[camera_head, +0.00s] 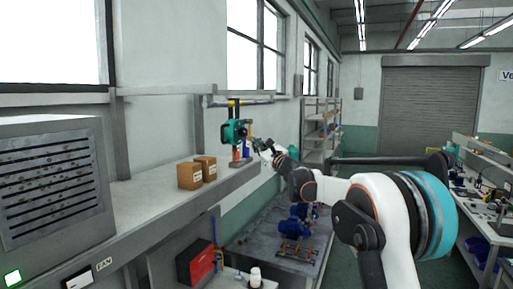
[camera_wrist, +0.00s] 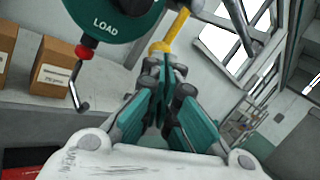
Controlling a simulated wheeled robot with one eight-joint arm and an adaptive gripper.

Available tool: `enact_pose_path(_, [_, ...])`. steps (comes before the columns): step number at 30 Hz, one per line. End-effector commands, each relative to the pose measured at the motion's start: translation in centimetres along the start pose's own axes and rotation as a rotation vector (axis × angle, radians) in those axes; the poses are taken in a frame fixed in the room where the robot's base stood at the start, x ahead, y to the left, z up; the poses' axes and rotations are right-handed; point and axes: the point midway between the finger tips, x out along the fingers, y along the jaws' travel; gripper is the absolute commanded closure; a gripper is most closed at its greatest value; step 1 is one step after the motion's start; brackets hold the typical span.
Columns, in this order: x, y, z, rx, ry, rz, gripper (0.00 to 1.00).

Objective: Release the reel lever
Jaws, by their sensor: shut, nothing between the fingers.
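The reel (camera_head: 234,131) is a teal round housing hanging above the shelf in the head view. In the wrist view the reel (camera_wrist: 105,22) shows at the top, marked LOAD. A red collar (camera_wrist: 85,51) with a bent metal hook (camera_wrist: 79,95) hangs below it. A yellow rod (camera_wrist: 178,25) with a rounded end stands right of the housing; it looks like the lever. My gripper (camera_wrist: 167,88) is shut and empty, its fingertips just below the rod's rounded end. I cannot tell whether they touch. In the head view my gripper (camera_head: 260,146) is beside the reel's right side.
Cardboard boxes (camera_head: 197,172) stand on the shelf (camera_head: 145,195) left of the reel. A workbench (camera_head: 262,245) with blue pumps (camera_head: 300,217) is below my arm. A grey bar (camera_wrist: 238,28) runs right of the rod. A red box (camera_head: 197,263) is at lower left.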

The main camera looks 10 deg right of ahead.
Motion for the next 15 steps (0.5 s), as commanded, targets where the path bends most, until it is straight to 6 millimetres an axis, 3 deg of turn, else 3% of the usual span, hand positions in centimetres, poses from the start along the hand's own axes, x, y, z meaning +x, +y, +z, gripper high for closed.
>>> enact_pose_path(15, [0.45, -0.70, -0.62, -0.085, -0.061, -0.001, 1.00])
